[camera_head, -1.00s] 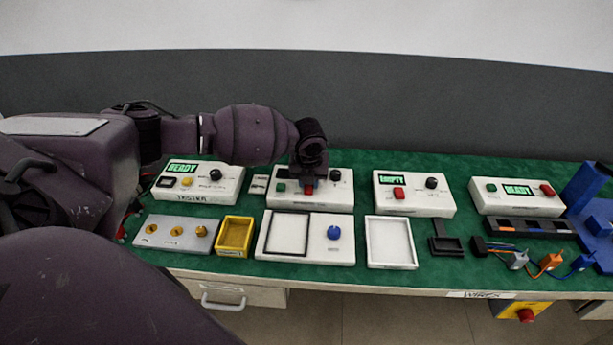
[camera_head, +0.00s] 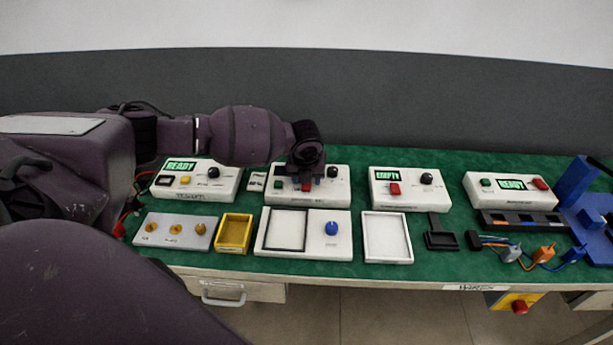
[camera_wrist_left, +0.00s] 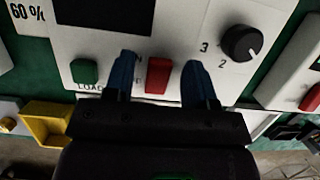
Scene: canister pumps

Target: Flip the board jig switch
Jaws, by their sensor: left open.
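A white control box (camera_head: 336,200) with a dark display, a green button (camera_wrist_left: 84,71), a red switch (camera_wrist_left: 158,76) and a black knob (camera_wrist_left: 241,43) stands in the back row. My left gripper (camera_head: 305,182) is over this box. In the left wrist view its two blue fingertips (camera_wrist_left: 160,66) are apart, on either side of the red switch, with nothing held. I cannot tell whether they touch it. A white plate (camera_head: 322,215) with a black square frame and a blue knob (camera_head: 332,228) lies in front of the box. No readable label marks the board jig.
Other white boxes with displays stand left (camera_head: 228,185) and right (camera_head: 405,203) of this one. A yellow tray (camera_head: 247,236), a white tray (camera_head: 386,257) and coloured wire connectors lie in front. A blue fixture (camera_head: 572,183) stands far right. My right gripper is out of view.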

